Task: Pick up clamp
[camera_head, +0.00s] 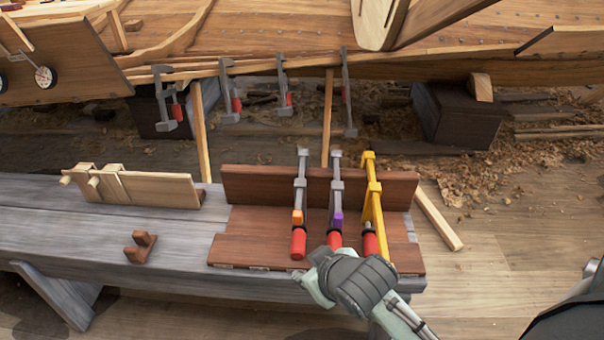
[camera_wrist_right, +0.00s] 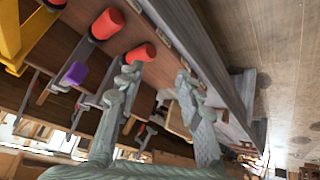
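Three clamps stand on a brown wooden rack (camera_head: 240,250) on the grey bench. The left clamp (camera_head: 298,205) has an orange block and red handle, the middle clamp (camera_head: 336,190) a purple block and red handle. The right clamp (camera_head: 374,200) is yellow with a red handle. My right gripper (camera_head: 316,275) is just in front of the rack, near the handles' lower ends. In the right wrist view the gripper (camera_wrist_right: 158,75) is open and empty, with a red handle (camera_wrist_right: 140,52) close beyond its left fingertip; the purple block (camera_wrist_right: 75,73) shows further left. My left gripper is out of view.
Several more clamps (camera_head: 230,90) hang on the wooden hull (camera_head: 280,40) behind. A wooden jig (camera_head: 150,188) and a small brown block (camera_head: 140,247) sit on the left of the bench (camera_head: 90,235). Shavings (camera_head: 500,170) and a plank (camera_head: 438,218) lie on the floor at right.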

